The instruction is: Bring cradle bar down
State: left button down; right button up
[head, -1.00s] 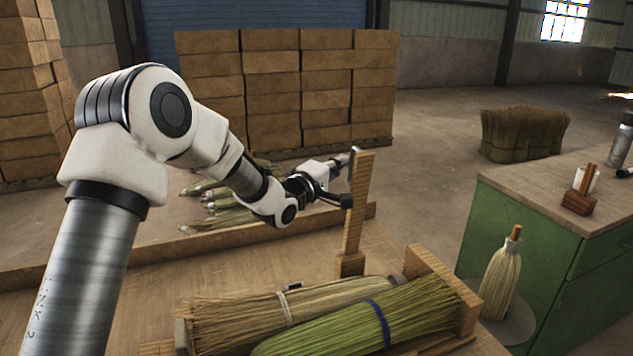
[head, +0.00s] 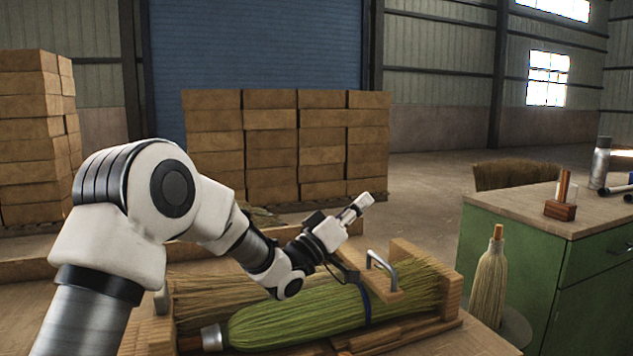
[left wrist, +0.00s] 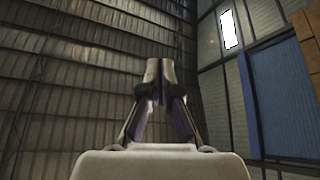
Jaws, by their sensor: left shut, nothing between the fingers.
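The wooden cradle bar (head: 385,296) lies across the green broom bundle (head: 295,318) near its right end, with a metal loop handle (head: 381,262) on top. Part of the bar is hidden behind my left wrist. The bundle lies in the wooden cradle (head: 452,300), beside a tan bundle (head: 200,300). My left gripper (head: 362,203) is shut and empty, pointing up and to the right above the bar. My right gripper is not in view.
A green workbench (head: 512,255) stands at the right, with a wooden block (head: 560,208) and a spray can (head: 600,160) on it. A small whisk broom (head: 488,285) stands in front. Stacked boxes (head: 290,145) are behind.

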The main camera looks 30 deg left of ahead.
pick_arm(q)
jog(key=s+d+f+m+b, duration=0.1)
jog(key=s+d+f+b, duration=0.1)
jog(key=f, duration=0.5)
jog(key=shift+s+d+m+h+b, duration=0.35)
jog(key=shift+d+b, duration=0.25)
jog(key=shift+b, duration=0.6)
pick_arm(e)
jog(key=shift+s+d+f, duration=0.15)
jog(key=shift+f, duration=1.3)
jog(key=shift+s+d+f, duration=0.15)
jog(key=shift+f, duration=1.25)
